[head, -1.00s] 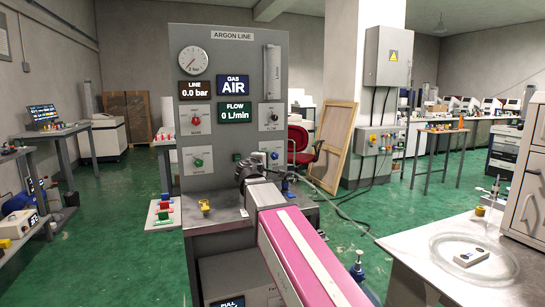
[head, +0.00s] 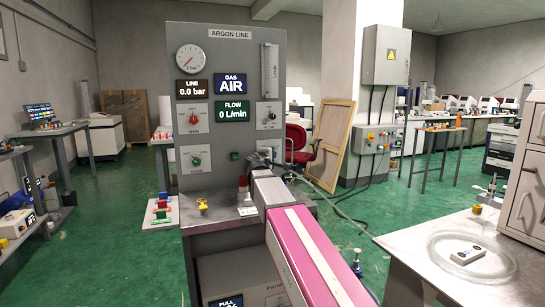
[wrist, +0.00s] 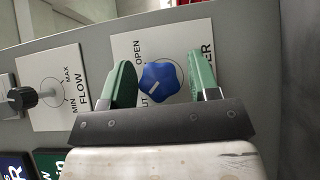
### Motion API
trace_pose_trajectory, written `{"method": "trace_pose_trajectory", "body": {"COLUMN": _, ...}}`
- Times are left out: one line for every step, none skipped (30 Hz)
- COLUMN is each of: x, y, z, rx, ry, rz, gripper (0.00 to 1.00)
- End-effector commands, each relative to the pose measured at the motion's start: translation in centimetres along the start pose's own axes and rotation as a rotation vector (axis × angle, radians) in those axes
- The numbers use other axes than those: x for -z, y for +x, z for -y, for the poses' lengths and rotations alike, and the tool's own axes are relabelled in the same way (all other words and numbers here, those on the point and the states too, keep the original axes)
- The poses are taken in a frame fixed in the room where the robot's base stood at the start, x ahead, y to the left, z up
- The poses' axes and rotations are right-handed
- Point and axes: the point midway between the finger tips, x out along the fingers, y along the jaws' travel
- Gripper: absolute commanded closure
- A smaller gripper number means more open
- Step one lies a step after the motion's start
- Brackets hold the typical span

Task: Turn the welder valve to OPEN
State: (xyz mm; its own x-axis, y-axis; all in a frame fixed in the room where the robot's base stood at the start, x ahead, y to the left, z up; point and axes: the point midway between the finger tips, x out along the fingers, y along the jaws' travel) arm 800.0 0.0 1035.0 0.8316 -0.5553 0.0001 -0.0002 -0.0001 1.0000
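The welder valve is a blue knob (wrist: 162,82) on a white plate (wrist: 150,50) in the wrist view. The plate reads OPEN, a partly covered word ending in "UT", and a partly covered word ending in "ER". The knob's white mark points to the lower left, toward "UT". My gripper (wrist: 160,76) is open, with one green finger on each side of the knob and visible gaps between. In the head view my arm's end is at the lower right of the argon panel (head: 222,45) and hides the knob.
The FLOW knob (wrist: 24,97) is left of the valve in the wrist view. In the head view, red (head: 194,119) and green (head: 196,160) knobs sit on the panel's left. A yellow valve (head: 202,204) is on the ledge below. A white table (head: 420,240) stands at right.

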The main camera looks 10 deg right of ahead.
Motion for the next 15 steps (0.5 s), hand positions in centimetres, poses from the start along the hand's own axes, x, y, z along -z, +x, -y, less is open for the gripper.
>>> {"method": "trace_pose_trajectory", "body": {"x": 0.00, "y": -0.01, "z": 0.00, "rx": 0.000, "ry": 0.000, "rz": 0.000, "gripper": 0.61}}
{"method": "trace_pose_trajectory", "body": {"x": 0.00, "y": -0.01, "z": 0.00, "rx": 0.000, "ry": 0.000, "rz": 0.000, "gripper": 0.71}}
{"method": "trace_pose_trajectory", "body": {"x": 0.00, "y": -0.01, "z": 0.01, "rx": 0.000, "ry": 0.000, "rz": 0.000, "gripper": 0.84}}
{"method": "trace_pose_trajectory", "body": {"x": 0.00, "y": -0.02, "z": 0.01, "rx": 0.000, "ry": 0.000, "rz": 0.000, "gripper": 0.88}}
{"method": "trace_pose_trajectory", "body": {"x": 0.00, "y": -0.02, "z": 0.01, "rx": 0.000, "ry": 0.000, "rz": 0.000, "gripper": 0.88}}
{"method": "trace_pose_trajectory", "body": {"x": 0.00, "y": -0.02, "z": 0.01, "rx": 0.000, "ry": 0.000, "rz": 0.000, "gripper": 0.88}}
{"method": "trace_pose_trajectory", "body": {"x": 0.00, "y": -0.02, "z": 0.01, "rx": 0.000, "ry": 0.000, "rz": 0.000, "gripper": 0.88}}
{"method": "trace_pose_trajectory", "body": {"x": 0.00, "y": -0.02, "z": 0.01, "rx": 0.001, "ry": 0.001, "rz": 0.000, "gripper": 0.88}}
{"method": "trace_pose_trajectory", "body": {"x": 0.00, "y": -0.02, "z": 0.01, "rx": 0.002, "ry": 0.002, "rz": 0.000, "gripper": 0.88}}
{"method": "trace_pose_trajectory", "body": {"x": 0.00, "y": -0.02, "z": 0.00, "rx": 0.004, "ry": 0.004, "rz": 0.000, "gripper": 0.88}}
{"method": "trace_pose_trajectory", "body": {"x": 0.00, "y": -0.02, "z": 0.00, "rx": 0.006, "ry": 0.006, "rz": 0.000, "gripper": 0.88}}
{"method": "trace_pose_trajectory", "body": {"x": 0.00, "y": -0.02, "z": -0.01, "rx": 0.010, "ry": 0.011, "rz": 0.000, "gripper": 0.88}}
{"method": "trace_pose_trajectory", "body": {"x": 0.00, "y": -0.02, "z": -0.01, "rx": 0.015, "ry": 0.016, "rz": 0.000, "gripper": 0.88}}
{"method": "trace_pose_trajectory", "body": {"x": 0.01, "y": -0.02, "z": -0.01, "rx": 0.021, "ry": 0.022, "rz": 0.000, "gripper": 0.88}}
{"method": "trace_pose_trajectory", "body": {"x": 0.01, "y": -0.01, "z": -0.02, "rx": 0.030, "ry": 0.031, "rz": 0.000, "gripper": 0.88}}
